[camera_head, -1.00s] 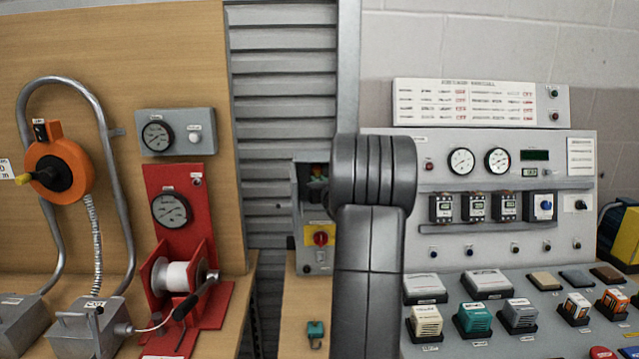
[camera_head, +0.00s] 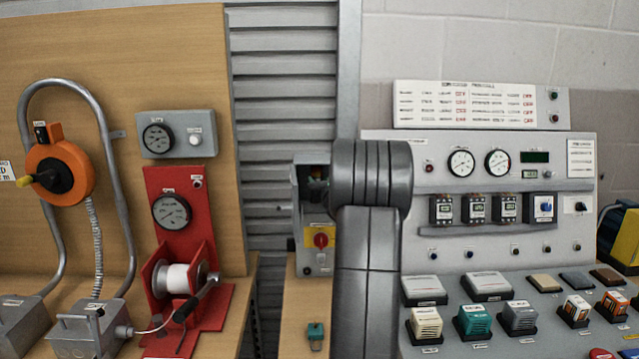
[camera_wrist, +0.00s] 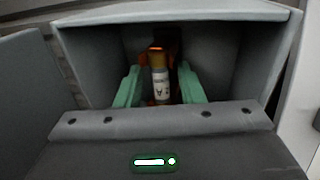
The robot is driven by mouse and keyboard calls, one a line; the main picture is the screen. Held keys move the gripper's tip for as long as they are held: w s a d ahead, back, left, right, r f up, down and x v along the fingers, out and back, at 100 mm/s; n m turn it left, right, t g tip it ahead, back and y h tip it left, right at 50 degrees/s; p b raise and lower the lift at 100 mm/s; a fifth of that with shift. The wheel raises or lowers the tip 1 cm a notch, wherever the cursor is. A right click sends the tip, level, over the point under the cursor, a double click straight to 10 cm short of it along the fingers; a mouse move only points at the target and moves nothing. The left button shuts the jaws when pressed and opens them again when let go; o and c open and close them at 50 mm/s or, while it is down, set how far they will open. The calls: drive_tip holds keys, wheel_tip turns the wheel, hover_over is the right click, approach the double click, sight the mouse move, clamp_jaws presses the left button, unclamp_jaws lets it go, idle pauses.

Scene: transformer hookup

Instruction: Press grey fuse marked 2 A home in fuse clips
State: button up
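In the wrist view, a small pale grey fuse (camera_wrist: 160,85) with a brass-coloured end and a label stands inside an open grey box (camera_wrist: 95,60). Its rating cannot be read. The green fingers of my gripper (camera_wrist: 161,68) reach into the box on either side of the fuse. They are open, with a gap visible on both sides of it. An orange part shows behind the fuse; the fuse clips cannot be made out. In the head view, the box (camera_head: 320,261) stands left of my arm, which hides my gripper.
The box front carries a red knob on a yellow plate (camera_head: 321,240). A small green item (camera_head: 315,331) lies on the bench before it. A red winch stand (camera_head: 180,250) is to the left, and a grey control panel (camera_head: 480,220) to the right.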

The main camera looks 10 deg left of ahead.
drive_tip(key=shift+o, duration=0.2)
drive_tip(key=shift+s, duration=0.1)
drive_tip(key=shift+s+d+f+b, duration=0.1)
drive_tip(key=shift+s+d+b, duration=0.05)
drive_tip(key=shift+s+b, duration=0.4)
drive_tip(key=s+b, duration=0.1)
drive_tip(key=s, duration=0.2)
drive_tip(key=shift+s+d+b, duration=0.35)
drive_tip(key=shift+b, duration=0.05)
drive_tip(key=b+v, duration=0.2)
drive_tip(key=v, duration=1.1)
drive_tip(key=shift+s+d, duration=0.2)
drive_tip(key=shift+s, duration=0.15)
drive_tip(key=p+x, duration=0.2)
drive_tip(key=x, duration=1.2)
drive_tip(key=shift+w, duration=0.35)
